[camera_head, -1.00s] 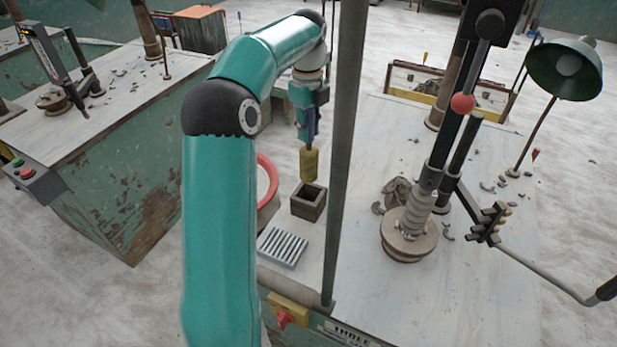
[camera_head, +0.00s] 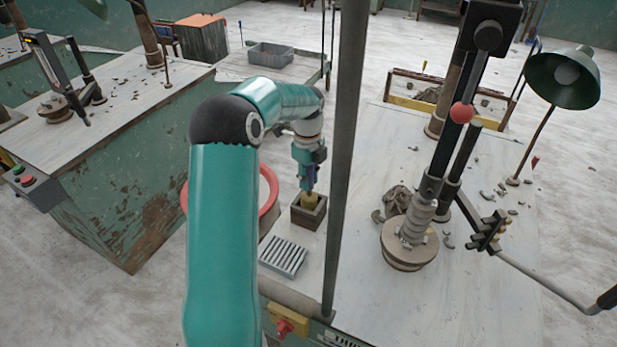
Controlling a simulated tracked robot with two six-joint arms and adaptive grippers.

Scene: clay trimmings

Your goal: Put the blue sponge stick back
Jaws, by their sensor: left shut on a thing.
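My left gripper (camera_head: 309,180) points down, shut on the blue sponge stick (camera_head: 309,199). Its yellow sponge end hangs downward, and most of the stick is hidden by the gripper. The sponge is at the mouth of a small dark square open box (camera_head: 308,219), its lower part inside the walls. I cannot tell whether it touches the bottom. My right gripper is not in view.
A grey ribbed block (camera_head: 283,257) lies in front of the box. A red-rimmed round thing (camera_head: 270,190) is left of it, partly behind my arm. A grey vertical post (camera_head: 344,160) stands close on the right. A round wheel with clay (camera_head: 408,250) stands further right.

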